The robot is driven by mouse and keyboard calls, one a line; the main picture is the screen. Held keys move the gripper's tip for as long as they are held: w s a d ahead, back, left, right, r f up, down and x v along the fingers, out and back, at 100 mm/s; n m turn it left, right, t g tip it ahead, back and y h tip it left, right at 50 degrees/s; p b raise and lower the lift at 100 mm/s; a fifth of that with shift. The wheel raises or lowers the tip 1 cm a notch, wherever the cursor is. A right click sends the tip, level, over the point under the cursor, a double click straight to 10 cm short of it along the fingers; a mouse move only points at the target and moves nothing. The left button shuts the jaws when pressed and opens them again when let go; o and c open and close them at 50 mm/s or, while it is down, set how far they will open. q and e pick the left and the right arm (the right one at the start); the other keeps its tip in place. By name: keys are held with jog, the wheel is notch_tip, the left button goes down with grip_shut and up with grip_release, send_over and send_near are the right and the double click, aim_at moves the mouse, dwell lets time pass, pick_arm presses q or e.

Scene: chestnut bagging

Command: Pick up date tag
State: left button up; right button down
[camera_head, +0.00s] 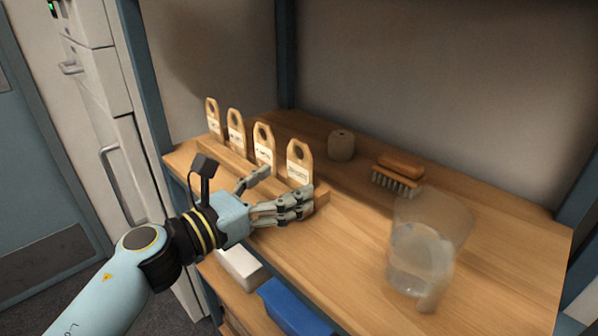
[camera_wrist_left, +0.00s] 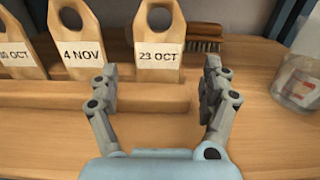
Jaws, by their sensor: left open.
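Several wooden date tags with round holes stand upright in a row in a wooden holder (camera_wrist_left: 60,95) on the shelf. In the left wrist view the tag marked 23 OCT (camera_wrist_left: 159,30) is straight ahead, the tag marked 4 NOV (camera_wrist_left: 80,30) is left of it, and another partly cut-off OCT tag (camera_wrist_left: 14,45) is at the left edge. In the head view the nearest tag (camera_head: 299,160) is at the right end of the row. My left gripper (camera_head: 280,194) is open and empty in front of that end; its fingers (camera_wrist_left: 160,88) also show in the wrist view, short of the 23 OCT tag.
A clear container (camera_head: 418,250) stands at the shelf's right. A brush (camera_head: 397,175) and a beige spool-like object (camera_head: 341,145) lie behind. A blue bin (camera_head: 292,308) and a white item (camera_head: 241,266) sit on the lower shelf. The middle of the upper shelf is clear.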

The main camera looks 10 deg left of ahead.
aim_at(298, 172)
pick_arm(q)
jog(key=x, duration=0.4)
jog(key=shift+w+d+r+p, duration=0.1)
jog(key=shift+w+r+p, duration=0.25)
jog(key=shift+w+p, duration=0.05)
jog(key=shift+s, duration=0.1)
jog(key=shift+c, duration=0.4)
jog(key=c, duration=0.9)
